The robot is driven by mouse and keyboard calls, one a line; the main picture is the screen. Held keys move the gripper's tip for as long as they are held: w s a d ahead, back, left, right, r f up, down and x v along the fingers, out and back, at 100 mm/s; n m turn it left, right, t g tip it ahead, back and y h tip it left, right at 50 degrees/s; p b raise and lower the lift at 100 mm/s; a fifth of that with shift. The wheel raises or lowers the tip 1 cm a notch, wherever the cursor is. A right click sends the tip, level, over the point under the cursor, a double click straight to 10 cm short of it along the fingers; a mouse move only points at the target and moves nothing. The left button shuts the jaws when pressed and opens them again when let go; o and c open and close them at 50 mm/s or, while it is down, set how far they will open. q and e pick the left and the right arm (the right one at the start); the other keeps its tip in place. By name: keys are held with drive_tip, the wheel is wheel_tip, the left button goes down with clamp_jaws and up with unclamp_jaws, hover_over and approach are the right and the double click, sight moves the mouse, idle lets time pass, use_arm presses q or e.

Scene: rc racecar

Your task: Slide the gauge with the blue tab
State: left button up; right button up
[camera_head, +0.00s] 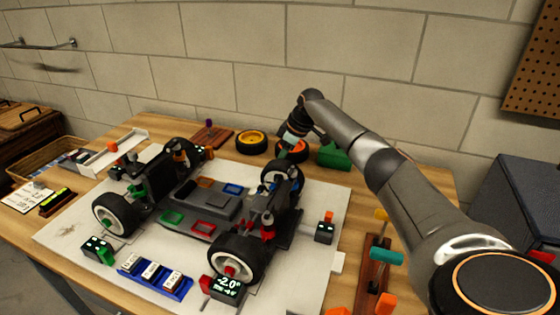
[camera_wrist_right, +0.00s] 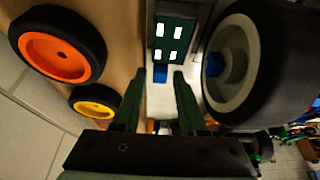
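The gauge (camera_wrist_right: 173,38) is a dark box with white lit squares in the right wrist view. Its blue tab (camera_wrist_right: 160,73) points toward my right gripper (camera_wrist_right: 158,88). The two green fingers are open, one on each side just short of or around the tab; contact cannot be told. A large wheel with a blue hub (camera_wrist_right: 213,64) stands close beside the gauge. In the head view my right gripper (camera_head: 288,150) reaches down behind the car (camera_head: 205,205), by its far wheel (camera_head: 290,175). The blue-tab gauge is hidden there. My left gripper is not in view.
An orange-rimmed wheel (camera_wrist_right: 55,52) and a yellow-rimmed wheel (camera_wrist_right: 95,101) lie on the bench beside the gripper. Other gauges have a green tab (camera_head: 108,256), a red tab (camera_head: 206,282) and an orange tab (camera_head: 329,216). A blue tray (camera_head: 155,278) lies in front.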

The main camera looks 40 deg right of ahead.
clamp_jaws()
idle(1.1)
